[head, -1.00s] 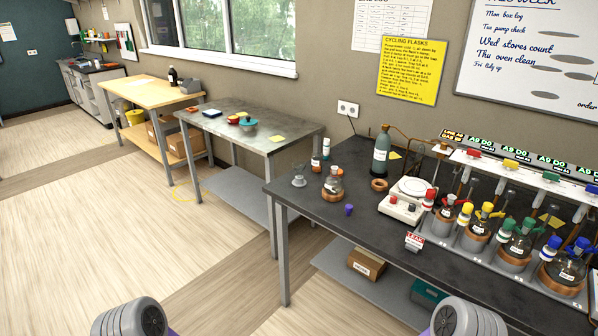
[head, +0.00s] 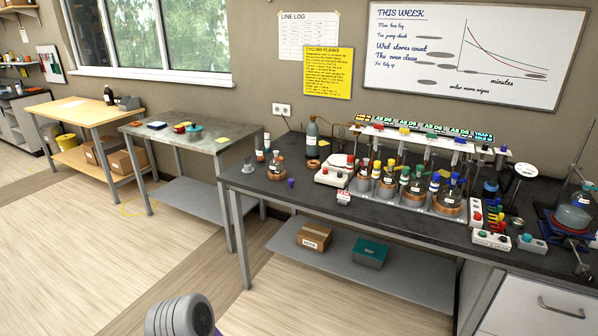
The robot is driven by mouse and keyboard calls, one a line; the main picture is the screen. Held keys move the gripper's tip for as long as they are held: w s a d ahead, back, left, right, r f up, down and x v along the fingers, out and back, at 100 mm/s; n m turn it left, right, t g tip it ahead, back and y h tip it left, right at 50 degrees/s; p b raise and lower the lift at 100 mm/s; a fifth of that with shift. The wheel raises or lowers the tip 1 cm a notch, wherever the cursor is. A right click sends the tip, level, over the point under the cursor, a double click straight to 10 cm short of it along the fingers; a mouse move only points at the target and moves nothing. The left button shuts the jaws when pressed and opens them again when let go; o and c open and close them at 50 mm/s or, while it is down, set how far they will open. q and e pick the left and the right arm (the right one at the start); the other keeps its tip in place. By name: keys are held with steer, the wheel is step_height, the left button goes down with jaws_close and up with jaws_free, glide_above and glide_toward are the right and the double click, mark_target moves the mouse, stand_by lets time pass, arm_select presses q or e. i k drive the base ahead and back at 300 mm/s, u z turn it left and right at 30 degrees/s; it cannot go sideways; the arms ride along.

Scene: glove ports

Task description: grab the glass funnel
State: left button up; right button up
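A small clear-grey glass piece that looks like the glass funnel (head: 247,166) stands wide end down near the left end of the dark bench (head: 262,186). It is small here, so its details are hard to tell. A round flask on a cork ring (head: 277,170) is to its right, and small bottles (head: 264,150) stand behind it. Neither gripper shows in the head view; only a rounded grey part of my own arm is at the bottom edge. Nothing of mine is near the funnel.
A row of flasks with coloured caps (head: 416,192) and a white hotplate (head: 334,172) fill the middle of the bench. A purple stopper (head: 291,183) lies near the front edge. A metal table (head: 200,146) stands to the left. The floor in front is clear.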

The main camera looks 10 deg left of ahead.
mark_target(247, 162)
steer(key=u, duration=1.35)
steer(key=i, duration=1.1)
steer(key=z, duration=0.35)
steer(key=i, duration=1)
steer(key=z, duration=1)
